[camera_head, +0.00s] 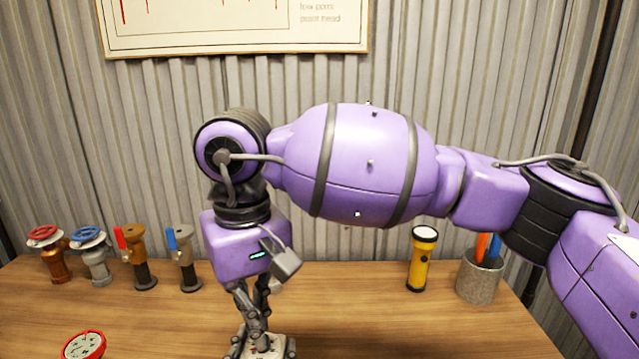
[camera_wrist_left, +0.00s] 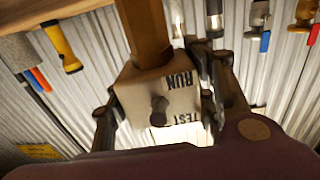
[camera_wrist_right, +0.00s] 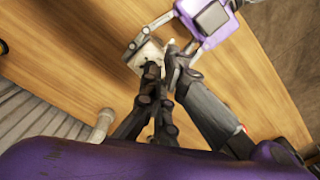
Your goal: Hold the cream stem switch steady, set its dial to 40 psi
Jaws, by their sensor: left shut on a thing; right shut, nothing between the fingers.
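The cream stem switch (camera_wrist_left: 140,92) is a small box with RUN and TEST on one face and a dark knob (camera_wrist_left: 158,110) between the words. A brown post-like shape meets it in the left wrist view. My left gripper (camera_wrist_left: 160,105) is shut on the switch, one finger on each side. In the right wrist view, the switch (camera_wrist_right: 150,52) sits between the left gripper's fingers (camera_wrist_right: 155,58). My right gripper (camera_wrist_right: 155,78) is shut and empty, its fingertips close against the switch. In the head view, my right gripper (camera_head: 256,332) comes down over the switch (camera_head: 268,344). The psi marks and dial setting cannot be read.
Several valves stand at the left: red-wheeled (camera_head: 52,262), blue-wheeled (camera_head: 92,262), red-levered (camera_head: 138,262) and blue-levered (camera_head: 185,262). A red-rimmed round thing (camera_head: 84,346) is front left. A yellow flashlight (camera_head: 420,265) and grey cup (camera_head: 479,280) stand right. Corrugated wall (camera_head: 430,40) lies behind.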

